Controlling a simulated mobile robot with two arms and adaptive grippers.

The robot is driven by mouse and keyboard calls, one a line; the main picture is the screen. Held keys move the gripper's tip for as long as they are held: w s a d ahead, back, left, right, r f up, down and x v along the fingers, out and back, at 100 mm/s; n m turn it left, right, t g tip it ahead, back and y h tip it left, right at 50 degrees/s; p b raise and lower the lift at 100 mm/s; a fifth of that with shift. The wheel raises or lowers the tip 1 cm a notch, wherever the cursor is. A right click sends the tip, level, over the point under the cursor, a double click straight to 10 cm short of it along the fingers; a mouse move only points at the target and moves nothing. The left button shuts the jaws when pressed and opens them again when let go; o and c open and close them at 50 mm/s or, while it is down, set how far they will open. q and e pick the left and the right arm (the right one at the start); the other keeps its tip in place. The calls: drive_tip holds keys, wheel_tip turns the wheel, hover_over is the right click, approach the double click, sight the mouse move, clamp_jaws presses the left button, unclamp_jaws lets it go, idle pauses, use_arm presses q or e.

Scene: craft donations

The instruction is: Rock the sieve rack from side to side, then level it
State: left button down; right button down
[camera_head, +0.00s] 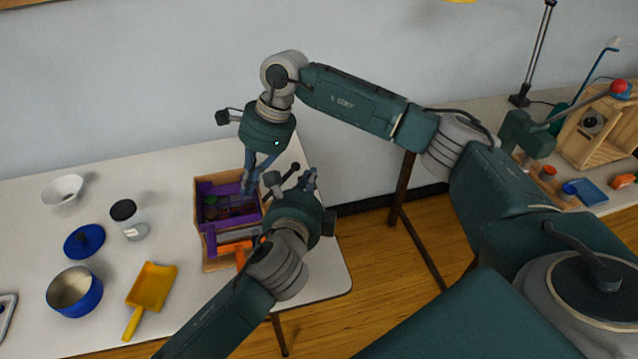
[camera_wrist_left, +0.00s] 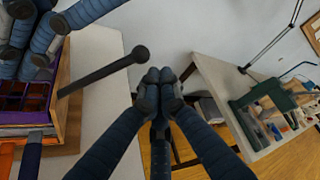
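The sieve rack (camera_head: 205,228) is a wooden frame with purple parts and dark compartments, near the right end of the white table. It shows at the left edge of the left wrist view (camera_wrist_left: 38,118). A dark rod handle with a ball end (camera_wrist_left: 105,71) sticks out from its side. My left gripper (camera_head: 309,178) is beside the rack on its right. In the left wrist view its fingertips (camera_wrist_left: 160,82) meet with nothing between them, just past the ball end, apart from it. My right gripper (camera_head: 250,172) hangs over the rack's far part; its fingertips are partly hidden.
On the table's left are a white bowl (camera_head: 62,189), a lidded jar (camera_head: 127,218), a blue lid (camera_head: 84,243), a blue pot (camera_head: 76,303) and a yellow scoop (camera_head: 152,287). A second table with a lamp (camera_head: 521,99) and a wooden device (camera_head: 598,130) stands right.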

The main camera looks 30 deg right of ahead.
use_arm(q)
drive_tip(key=shift+w+a+r, duration=0.1)
drive_tip(key=shift+a+r, duration=0.05)
drive_tip(key=shift+a, duration=0.05)
use_arm(e)
drive_tip(key=shift+d, duration=0.1)
use_arm(q)
drive_tip(key=shift+w+a+r+n, duration=0.1)
drive_tip(key=shift+a+r+n, duration=0.2)
drive_tip(key=shift+a+r, duration=0.2)
use_arm(e)
drive_tip(key=c, duration=2.5)
unclamp_jaws()
use_arm(q)
drive_tip(key=shift+d+r, duration=0.1)
use_arm(e)
drive_tip(key=o, duration=0.7)
drive_tip(key=shift+c, duration=0.2)
